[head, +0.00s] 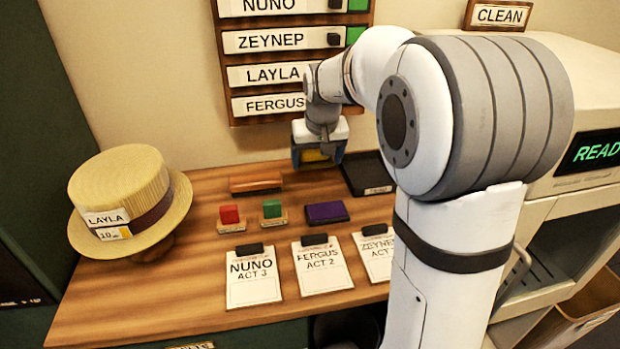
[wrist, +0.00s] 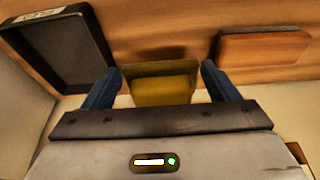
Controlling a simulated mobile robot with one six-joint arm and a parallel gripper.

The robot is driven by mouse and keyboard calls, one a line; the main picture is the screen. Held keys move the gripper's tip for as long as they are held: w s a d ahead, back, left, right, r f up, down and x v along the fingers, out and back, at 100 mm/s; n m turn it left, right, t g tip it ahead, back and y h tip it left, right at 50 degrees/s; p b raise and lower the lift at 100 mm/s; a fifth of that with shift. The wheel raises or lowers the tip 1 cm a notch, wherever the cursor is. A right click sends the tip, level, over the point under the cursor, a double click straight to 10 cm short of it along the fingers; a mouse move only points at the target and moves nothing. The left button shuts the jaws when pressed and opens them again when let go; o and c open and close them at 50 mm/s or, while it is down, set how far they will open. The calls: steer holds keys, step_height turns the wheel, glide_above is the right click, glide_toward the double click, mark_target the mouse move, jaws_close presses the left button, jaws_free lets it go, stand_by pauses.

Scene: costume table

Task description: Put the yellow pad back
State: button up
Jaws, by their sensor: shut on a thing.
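The yellow pad (head: 316,156) is between the fingers of my gripper (head: 320,161), which is shut on it at the back of the table. In the wrist view the yellow pad (wrist: 165,88) sits between the two dark blue fingers. In the head view the gripper hides most of the pad. I cannot tell whether the pad touches the table. A black labelled tray (head: 371,187) lies right of the gripper; it looks empty in the wrist view (wrist: 62,48).
A brown wooden block (head: 256,182) lies left of the gripper. A purple pad (head: 327,212), red block (head: 229,214) and green block (head: 271,208) stand in front. Name cards (head: 254,290) line the front. A straw hat (head: 123,187) is left; name boards (head: 266,75) hang behind.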

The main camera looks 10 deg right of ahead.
mark_target(313, 188)
steer(key=f, duration=0.3)
steer(key=shift+a, duration=0.2)
step_height(313, 188, down, 3)
steer(key=shift+a+f+b, duration=0.1)
steer(key=shift+f+b, duration=0.05)
steer(key=shift+b, duration=0.25)
steer(key=shift+s+f, duration=0.1)
steer(key=shift+c, duration=0.4)
steer(key=o, duration=1)
steer(key=shift+o, duration=0.5)
